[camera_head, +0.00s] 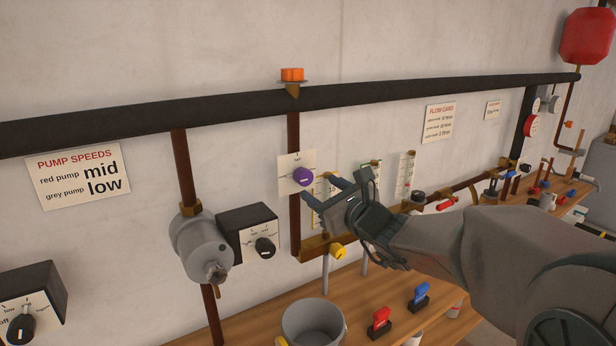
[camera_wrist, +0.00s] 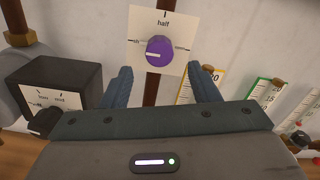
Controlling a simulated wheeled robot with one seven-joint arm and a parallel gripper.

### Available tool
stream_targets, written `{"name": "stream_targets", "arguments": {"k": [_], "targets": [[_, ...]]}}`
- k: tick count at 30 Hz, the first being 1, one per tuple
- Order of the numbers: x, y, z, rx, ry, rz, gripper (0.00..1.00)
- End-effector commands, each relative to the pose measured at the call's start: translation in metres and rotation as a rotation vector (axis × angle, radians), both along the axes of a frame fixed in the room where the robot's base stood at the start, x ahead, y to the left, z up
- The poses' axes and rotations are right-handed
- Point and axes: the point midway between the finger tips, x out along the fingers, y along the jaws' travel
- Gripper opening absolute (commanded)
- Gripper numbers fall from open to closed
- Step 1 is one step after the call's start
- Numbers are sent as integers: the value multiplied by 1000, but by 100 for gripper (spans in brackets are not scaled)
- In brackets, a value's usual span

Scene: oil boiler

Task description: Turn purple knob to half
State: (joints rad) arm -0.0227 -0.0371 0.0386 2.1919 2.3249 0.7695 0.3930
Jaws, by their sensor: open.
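The purple knob (camera_head: 303,176) sits on a white card (camera_head: 288,162) fixed to a vertical brown pipe. In the wrist view the purple knob (camera_wrist: 159,51) is above and between my fingers, and the white card (camera_wrist: 190,22) reads "half" at the top. My gripper (camera_head: 322,190) is open just right of the knob in the head view. In the wrist view its fingers (camera_wrist: 160,85) are spread and empty, apart from the knob.
A grey pump (camera_head: 199,245) with a black control box (camera_head: 247,230) stands left of the pipe. A yellow knob (camera_head: 338,251) is below my gripper. Gauges (camera_head: 405,175) stand to the right. A bucket (camera_head: 313,322) and red and blue handles are on the wooden bench (camera_head: 360,300).

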Motion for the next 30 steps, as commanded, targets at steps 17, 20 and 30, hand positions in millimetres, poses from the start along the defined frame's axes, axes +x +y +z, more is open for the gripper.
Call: {"name": "stream_targets", "arguments": {"k": [17,20,30], "targets": [[55,38,0,0,0,2,55],[55,38,0,-1,0,1,55],[55,38,0,0,0,1,10]]}}
